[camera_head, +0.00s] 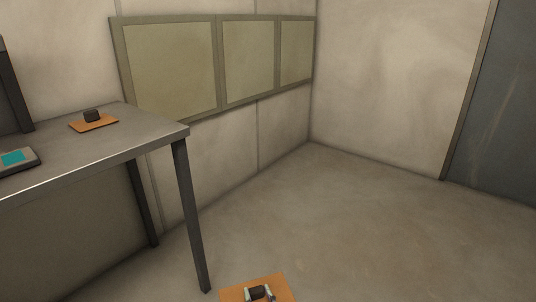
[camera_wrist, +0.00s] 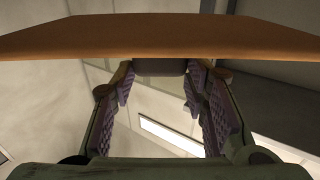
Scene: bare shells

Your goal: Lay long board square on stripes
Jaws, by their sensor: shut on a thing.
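An orange-brown board (camera_head: 277,283) with a dark block-shaped handle shows at the bottom edge of the head view, partly cut off. My gripper (camera_head: 259,294) is at that handle. In the wrist view the same board (camera_wrist: 160,35) spans the top of the picture, and its dark handle (camera_wrist: 160,67) sits between my two fingers, which are shut on it. A second orange-brown board (camera_head: 84,125) with a dark handle (camera_head: 92,115) lies flat on the table at the left. I cannot tell which of the two is the long one. No stripes show in either view.
The grey metal table (camera_head: 150,140) stands at the left, with a device with a teal screen (camera_head: 14,160) on its near edge. Framed panels (camera_head: 170,70) line the wall behind. Open floor (camera_head: 380,230) lies to the right, towards a dark door-like panel (camera_head: 500,120).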

